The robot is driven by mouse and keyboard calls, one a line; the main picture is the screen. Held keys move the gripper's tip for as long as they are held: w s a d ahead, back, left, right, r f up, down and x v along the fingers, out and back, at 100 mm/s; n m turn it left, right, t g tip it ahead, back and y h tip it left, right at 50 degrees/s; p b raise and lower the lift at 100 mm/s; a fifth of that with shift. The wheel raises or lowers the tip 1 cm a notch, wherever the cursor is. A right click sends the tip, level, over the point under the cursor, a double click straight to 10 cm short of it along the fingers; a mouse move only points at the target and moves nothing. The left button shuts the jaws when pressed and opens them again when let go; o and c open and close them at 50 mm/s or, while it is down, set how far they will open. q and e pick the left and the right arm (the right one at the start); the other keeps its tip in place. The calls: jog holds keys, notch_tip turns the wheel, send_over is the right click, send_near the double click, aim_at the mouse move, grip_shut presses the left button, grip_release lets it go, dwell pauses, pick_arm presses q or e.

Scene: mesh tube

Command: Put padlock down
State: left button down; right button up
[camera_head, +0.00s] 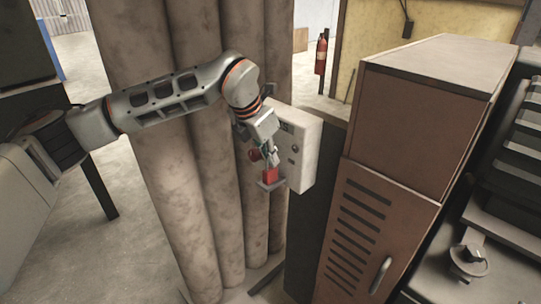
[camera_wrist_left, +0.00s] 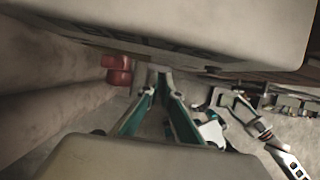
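In the head view a red padlock (camera_head: 271,175) sits at a small grey shelf (camera_head: 271,186) on the near side of a white control box (camera_head: 302,150). My left gripper (camera_head: 267,157) is just above the padlock, beside the box, pointing down. In the left wrist view its two teal-sided fingers (camera_wrist_left: 162,92) lean in towards each other, with a narrow space between their tips. A red object (camera_wrist_left: 118,70) lies left of the tips; I cannot tell whether it is the padlock or the box's button. Contact with the padlock is unclear.
A red button (camera_head: 254,155) sticks out of the box next to my left gripper. Large pale pipes (camera_head: 205,225) stand close on the left. A brown cabinet (camera_head: 372,220) stands to the right. A fire extinguisher (camera_head: 321,55) hangs farther back.

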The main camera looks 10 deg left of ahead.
pick_arm(q)
jog(key=c, duration=2.6)
grip_release()
jog(key=o, duration=0.3)
jog(key=shift+r, duration=0.3)
jog(key=b+v, duration=0.1)
jog(key=v, duration=1)
jog(key=shift+s+a+r+b, duration=0.15)
jog(key=shift+s+r+b, duration=0.1)
jog(key=shift+b, duration=0.15)
